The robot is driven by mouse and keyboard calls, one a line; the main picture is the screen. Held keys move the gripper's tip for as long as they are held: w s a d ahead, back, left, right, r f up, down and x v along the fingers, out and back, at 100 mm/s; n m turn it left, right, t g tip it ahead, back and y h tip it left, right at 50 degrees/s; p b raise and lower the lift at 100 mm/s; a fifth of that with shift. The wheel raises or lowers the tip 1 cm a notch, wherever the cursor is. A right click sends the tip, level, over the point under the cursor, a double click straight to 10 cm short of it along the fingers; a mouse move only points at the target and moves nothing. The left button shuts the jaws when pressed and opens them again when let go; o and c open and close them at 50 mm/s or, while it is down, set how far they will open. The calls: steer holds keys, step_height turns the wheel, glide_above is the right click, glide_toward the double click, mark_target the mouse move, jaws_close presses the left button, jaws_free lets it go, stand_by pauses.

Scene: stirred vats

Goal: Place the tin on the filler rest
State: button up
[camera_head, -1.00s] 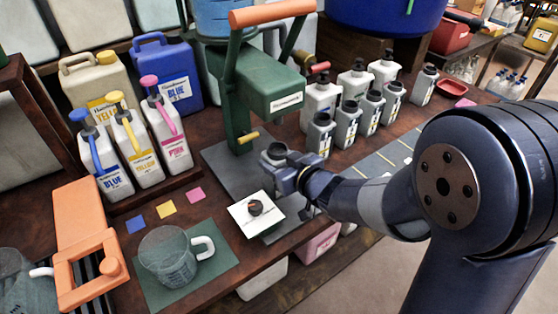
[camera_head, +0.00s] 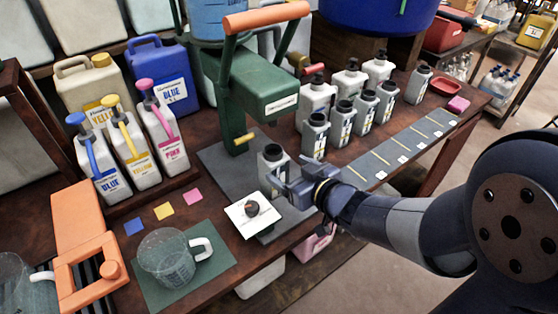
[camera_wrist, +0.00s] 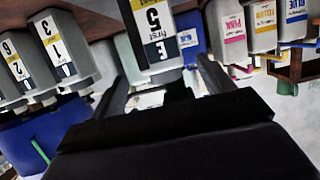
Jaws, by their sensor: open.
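The grey tin (camera_head: 268,164), dark-mouthed, stands upright on the dark grey plate (camera_head: 222,168) at the foot of the green filler (camera_head: 262,85); this plate looks like the filler rest. In the wrist view the picture is upside down and the tin (camera_wrist: 157,38) shows a white and yellow label with a 5. My gripper (camera_head: 284,183) is open at the tin's near right side. In the wrist view its two fingers (camera_wrist: 163,75) lie to either side of the tin's lower picture edge, with gaps. Whether a finger touches it, I cannot tell.
Several similar tins (camera_head: 345,122) stand behind to the right, beside a marked strip (camera_head: 403,155). A white card with a black knob (camera_head: 252,209) lies close in front of my gripper. A clear jug (camera_head: 167,257) and pump bottles (camera_head: 130,140) stand left.

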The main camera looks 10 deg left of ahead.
steer(key=shift+p+v, duration=0.45)
steer(key=shift+v, duration=2.15)
